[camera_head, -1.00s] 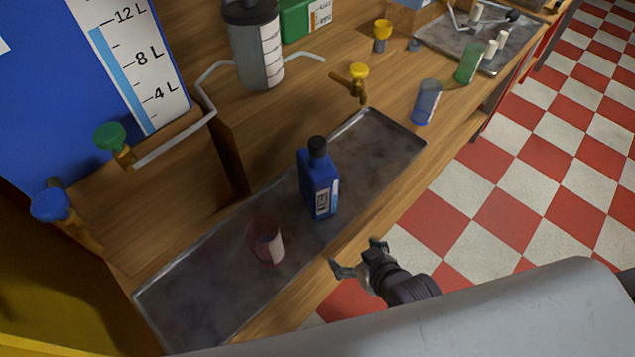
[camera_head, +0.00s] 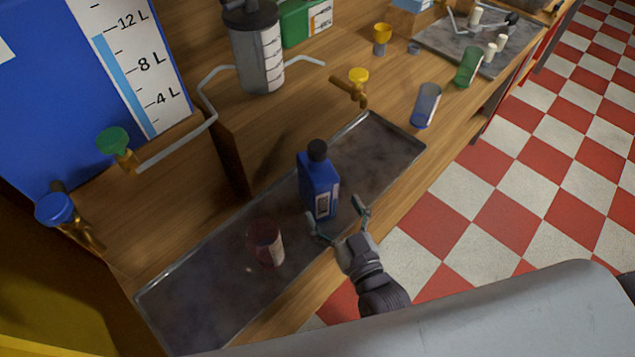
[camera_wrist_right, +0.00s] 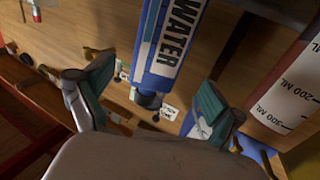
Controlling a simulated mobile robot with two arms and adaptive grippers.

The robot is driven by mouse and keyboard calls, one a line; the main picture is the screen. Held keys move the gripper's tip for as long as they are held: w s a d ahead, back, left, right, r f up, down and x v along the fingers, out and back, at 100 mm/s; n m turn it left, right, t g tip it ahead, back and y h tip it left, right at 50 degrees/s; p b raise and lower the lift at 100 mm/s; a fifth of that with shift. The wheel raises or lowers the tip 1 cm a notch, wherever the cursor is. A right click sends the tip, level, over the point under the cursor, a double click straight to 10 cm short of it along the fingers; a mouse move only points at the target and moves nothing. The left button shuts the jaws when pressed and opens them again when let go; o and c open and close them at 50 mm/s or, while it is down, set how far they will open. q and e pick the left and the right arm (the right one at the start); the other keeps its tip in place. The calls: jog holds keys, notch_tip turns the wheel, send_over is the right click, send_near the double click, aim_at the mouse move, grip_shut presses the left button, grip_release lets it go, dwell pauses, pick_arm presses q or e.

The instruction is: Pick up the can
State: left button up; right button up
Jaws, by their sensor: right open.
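The can (camera_head: 319,184) is blue with a black cap and a white label. It stands upright in the grey metal tray (camera_head: 195,287). My right gripper (camera_head: 337,217) is open at the near side of the can, with its fingers spread toward the lower part of the can. In the right wrist view, the can (camera_wrist_right: 168,45), labelled "WATER", shows between and beyond the two open fingers (camera_wrist_right: 150,92). I cannot tell whether a finger touches it. My left gripper is not in view.
A dark red measuring cup (camera_head: 264,243) stands in the tray to the left of the can. A blue cup (camera_head: 426,105) and a green cup (camera_head: 467,67) stand farther right. A yellow-handled tap (camera_head: 356,82) is behind the tray. The tray right of the can is clear.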

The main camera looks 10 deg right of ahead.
aim_at(326, 195)
jog(key=w, duration=0.3)
jog(key=shift+w+a, duration=0.35)
jog(key=shift+w+r+p, duration=0.1)
jog(key=shift+w+p, duration=0.4)
jog(key=shift+w, duration=0.05)
jog(key=w, duration=0.2)
jog(key=w+p, duration=0.1)
jog(key=shift+w+a, duration=0.25)
jog(key=shift+w, duration=0.1)
jog(key=shift+w+a+f, duration=0.1)
jog(key=shift+w+f, duration=0.15)
jog(key=shift+w, duration=0.05)
jog(key=shift+s, duration=0.1)
jog(key=shift+c, duration=0.5)
jog(key=c, duration=1.6)
jog(key=shift+r, duration=0.15)
grip_shut()
